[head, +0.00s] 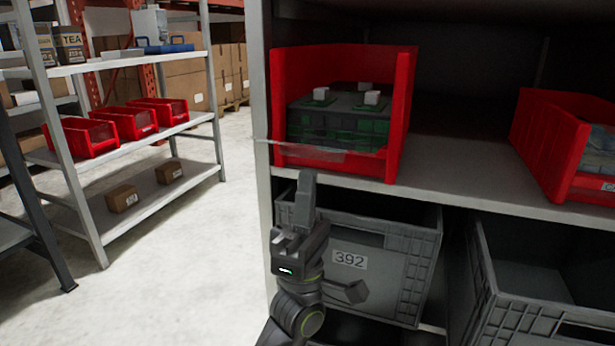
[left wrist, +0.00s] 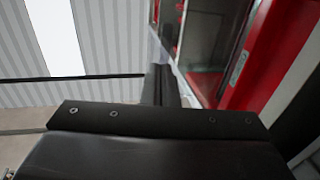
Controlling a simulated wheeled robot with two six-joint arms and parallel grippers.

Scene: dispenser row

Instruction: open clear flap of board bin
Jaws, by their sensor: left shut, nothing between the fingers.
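The red board bin (head: 397,120) stands on the upper shelf, with stacked green-and-dark boards (head: 335,127) inside. Its clear flap (head: 318,155) shows as a thin see-through sheet at the bin's front, near the lower lip, jutting out past the bin's left side. It looks tilted outward, but its exact angle is hard to tell. My left gripper (head: 305,185) is shut and empty, pointing up just below and in front of the flap. In the left wrist view the fingers (left wrist: 163,85) are close to the clear sheet (left wrist: 190,65) and the red bin (left wrist: 285,45); contact cannot be told. My right gripper is out of view.
Grey crates sit below, one labelled 392 (head: 349,259) behind my left arm and another (head: 545,310) to the right. A second red bin (head: 545,140) stands right on the same shelf. A grey upright (head: 259,100) borders the board bin's left. Open floor lies left.

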